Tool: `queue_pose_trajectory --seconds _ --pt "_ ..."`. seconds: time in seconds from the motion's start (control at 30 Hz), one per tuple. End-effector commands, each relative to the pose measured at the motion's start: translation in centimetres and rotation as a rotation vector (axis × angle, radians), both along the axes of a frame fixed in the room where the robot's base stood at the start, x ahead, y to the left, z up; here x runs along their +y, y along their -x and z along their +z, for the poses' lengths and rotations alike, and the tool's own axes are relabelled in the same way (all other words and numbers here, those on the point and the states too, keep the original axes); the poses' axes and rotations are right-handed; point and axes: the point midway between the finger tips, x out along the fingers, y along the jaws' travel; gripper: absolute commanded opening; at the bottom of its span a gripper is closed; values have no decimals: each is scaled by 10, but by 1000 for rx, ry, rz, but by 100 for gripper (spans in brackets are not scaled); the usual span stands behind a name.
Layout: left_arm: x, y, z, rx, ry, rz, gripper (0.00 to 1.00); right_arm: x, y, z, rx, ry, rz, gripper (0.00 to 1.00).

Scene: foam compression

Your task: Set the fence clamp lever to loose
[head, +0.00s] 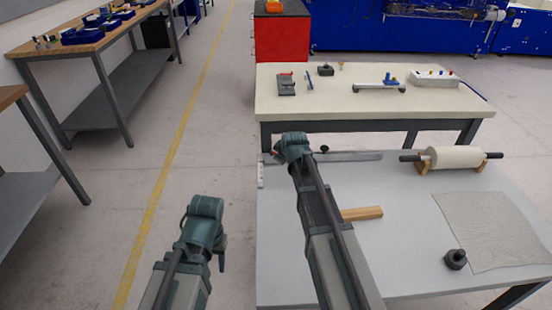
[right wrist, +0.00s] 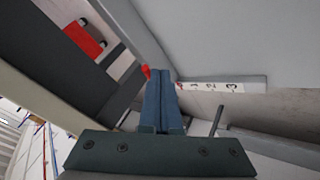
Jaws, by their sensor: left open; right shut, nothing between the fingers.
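My right gripper (right wrist: 160,82) is shut and empty, its two blue fingers pressed together. A small red tip (right wrist: 146,71), perhaps the end of the clamp lever, shows at the left of the fingertips; I cannot tell whether they touch. A red plate (right wrist: 84,40) with black knobs beside it lies further up left. In the head view my right wrist hides the clamp area at the near end of the long grey fence bar (head: 355,156). My left gripper (head: 218,248) is open and empty, left of the grey table. The lever's setting cannot be read.
A numbered scale (right wrist: 212,87) runs beside the fence. On the grey table (head: 405,215) are a wooden block (head: 362,213), a foam roll (head: 456,157), a mesh sheet (head: 488,228) and a black knob-like weight (head: 455,260). A cream table (head: 365,105) with tools stands behind.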

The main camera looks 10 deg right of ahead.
Motion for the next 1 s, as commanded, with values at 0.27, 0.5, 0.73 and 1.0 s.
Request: queue_pose_trajectory --seconds 0.27,0.5,0.73,1.0 --pt "0 0 0 0 0 0 50 -16 -9 0 1 -1 246 0" --pt "0 0 0 0 0 0 50 -16 -8 0 2 2 306 0" --pt "0 0 0 0 0 0 50 -13 -11 0 2 3 305 0" --pt "0 0 0 0 0 0 50 -5 -18 0 2 3 305 0"
